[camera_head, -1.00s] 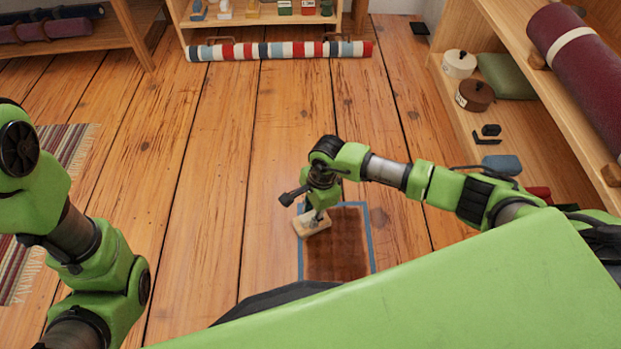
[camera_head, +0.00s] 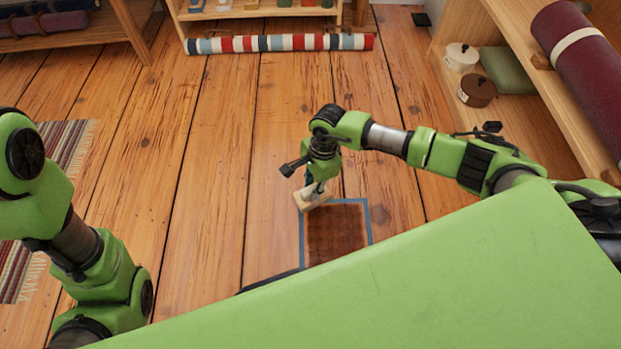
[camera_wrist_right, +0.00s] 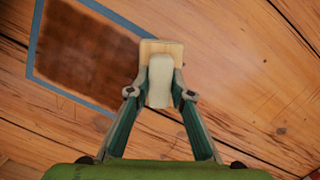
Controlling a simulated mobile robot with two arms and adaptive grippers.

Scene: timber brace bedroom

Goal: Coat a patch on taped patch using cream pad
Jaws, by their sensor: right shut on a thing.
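The taped patch (camera_head: 337,231) is a dark brown stained rectangle on the plank floor, edged with blue tape. It also shows in the right wrist view (camera_wrist_right: 88,52). My right gripper (camera_head: 318,184) is shut on the cream pad (camera_head: 314,203), at the patch's far left corner. In the right wrist view the gripper (camera_wrist_right: 159,93) grips the pad's pale handle, and the pad's wooden-coloured block (camera_wrist_right: 162,47) lies beside the tape's edge. Whether the pad touches the floor is unclear. My left arm comes in at the left; its gripper is out of view.
A wooden shelf unit (camera_head: 510,110) stands at the right, holding lidded pots (camera_head: 477,91), a green cushion (camera_head: 507,72) and a maroon roll (camera_head: 575,55). A striped roll (camera_head: 280,43) lies at the back. A striped rug (camera_head: 62,150) is at left. Floor planks between are clear.

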